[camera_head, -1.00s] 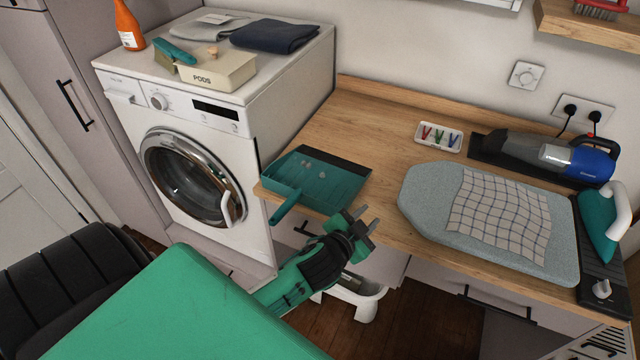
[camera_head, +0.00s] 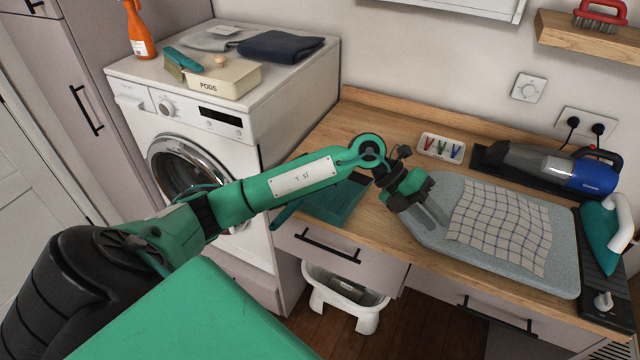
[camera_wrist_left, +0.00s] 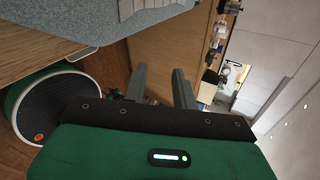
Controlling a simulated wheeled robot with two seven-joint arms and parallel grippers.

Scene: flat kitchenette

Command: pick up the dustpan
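The teal dustpan (camera_head: 338,204) lies on the wooden counter at its left front corner, its handle (camera_head: 287,214) over the front edge. My left forearm crosses in front of it and hides much of its pan. My left gripper (camera_head: 432,222) is to the right of the dustpan, over the left end of the grey ironing board, apart from the dustpan. In the left wrist view the two fingers (camera_wrist_left: 161,82) stand apart with nothing between them. The dustpan is not seen in that view. My right gripper is not in view.
A checked cloth (camera_head: 497,225) lies on the ironing board (camera_head: 440,197). An iron (camera_head: 606,232), a handheld vacuum (camera_head: 545,163) and a tray of clothes pegs (camera_head: 441,147) are also on the counter.

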